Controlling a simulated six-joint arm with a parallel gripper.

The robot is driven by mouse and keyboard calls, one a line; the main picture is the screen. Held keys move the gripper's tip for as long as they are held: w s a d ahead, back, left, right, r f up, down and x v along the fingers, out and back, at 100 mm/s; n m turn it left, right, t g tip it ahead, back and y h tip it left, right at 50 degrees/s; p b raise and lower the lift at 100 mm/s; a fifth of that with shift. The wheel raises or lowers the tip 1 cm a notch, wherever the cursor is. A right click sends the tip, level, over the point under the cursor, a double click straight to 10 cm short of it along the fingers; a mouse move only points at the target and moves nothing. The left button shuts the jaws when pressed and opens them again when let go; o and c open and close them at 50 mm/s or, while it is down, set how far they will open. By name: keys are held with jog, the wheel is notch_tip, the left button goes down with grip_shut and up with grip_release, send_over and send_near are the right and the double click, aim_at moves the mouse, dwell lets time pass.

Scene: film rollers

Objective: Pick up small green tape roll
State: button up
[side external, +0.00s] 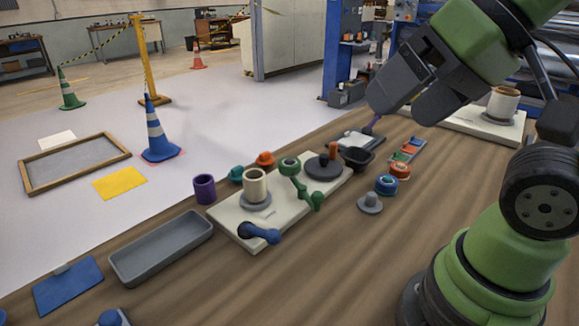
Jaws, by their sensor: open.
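A small teal-green round piece (237,174) lies on the table behind the cream plate, just right of the purple roll. It may be the small green tape roll, but it is too small to be sure. A darker green short cylinder (290,166) stands on the cream plate, next to a green jointed arm (309,196). My gripper (402,110) is open, high at the upper right, well to the right of both green pieces. I see nothing held between its jaws.
The cream plate (226,218) carries a cream roll (255,184) and a dark disc (323,167). The purple roll (204,189), orange piece (265,159), blue ring (386,185) and black bowl (357,158) stand around it. A grey tray (162,258) lies left.

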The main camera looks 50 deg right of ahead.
jog(key=shift+w, duration=0.1)
jog(key=g+h, duration=0.3)
jog(key=h, duration=0.1)
send_over(290, 160)
jog(key=s+a, duration=0.1)
jog(key=s, duration=0.1)
jog(key=shift+m, duration=0.3)
notch_tip(290, 160, down, 20)
jog(key=shift+w+r, duration=0.1)
jog(key=shift+x, duration=3.05)
jog(key=c, duration=1)
